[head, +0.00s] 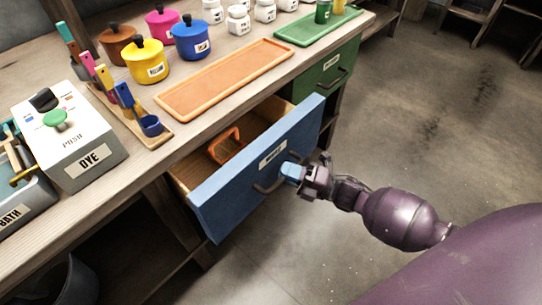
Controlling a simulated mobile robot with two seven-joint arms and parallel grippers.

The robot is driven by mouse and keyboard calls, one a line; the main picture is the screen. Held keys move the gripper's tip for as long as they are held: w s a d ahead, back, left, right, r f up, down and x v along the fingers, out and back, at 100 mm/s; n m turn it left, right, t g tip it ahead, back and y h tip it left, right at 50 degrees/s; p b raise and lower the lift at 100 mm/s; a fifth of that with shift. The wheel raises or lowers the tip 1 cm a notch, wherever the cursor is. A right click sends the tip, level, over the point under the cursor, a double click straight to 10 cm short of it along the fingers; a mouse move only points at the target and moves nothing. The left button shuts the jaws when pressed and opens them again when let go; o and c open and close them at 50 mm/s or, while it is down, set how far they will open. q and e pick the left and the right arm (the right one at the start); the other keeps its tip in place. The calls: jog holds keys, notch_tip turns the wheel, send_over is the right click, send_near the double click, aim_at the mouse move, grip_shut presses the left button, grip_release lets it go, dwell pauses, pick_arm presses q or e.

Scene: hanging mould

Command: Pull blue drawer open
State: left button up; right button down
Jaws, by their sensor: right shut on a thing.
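The blue drawer (235,190) under the wooden bench stands pulled out, and its wooden inside shows. An orange handle-shaped thing (225,146) lies inside it. The drawer front has a white label and a dark bar handle (268,187). My right gripper (292,173) is at the right end of this handle and is shut on it; its light blue fingertips hide that end. My left gripper is not in view.
A green drawer (325,77) beside the blue one is shut. On the bench (150,160) are an orange tray (225,79), a green tray (309,30), coloured pots, white jars and a DYE box (70,140). The floor at right is clear.

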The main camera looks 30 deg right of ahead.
pick_arm(q)
jog(key=p, duration=0.1)
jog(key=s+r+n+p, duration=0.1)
jog(key=p, duration=0.1)
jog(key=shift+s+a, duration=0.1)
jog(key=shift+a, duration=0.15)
pick_arm(e)
jog(key=s+d, duration=0.4)
jog(key=s, duration=0.7)
jog(key=s+d, duration=0.4)
jog(key=s, duration=0.8)
jog(key=shift+d, duration=0.2)
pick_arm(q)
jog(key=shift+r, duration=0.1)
pick_arm(e)
jog(key=c, duration=1.1)
grip_release()
jog(key=shift+c, duration=0.2)
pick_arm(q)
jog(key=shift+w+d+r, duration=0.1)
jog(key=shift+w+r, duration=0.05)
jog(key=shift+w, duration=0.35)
pick_arm(e)
jog(key=v, duration=1)
jog(key=shift+s+d, duration=0.25)
jog(key=shift+s, duration=0.1)
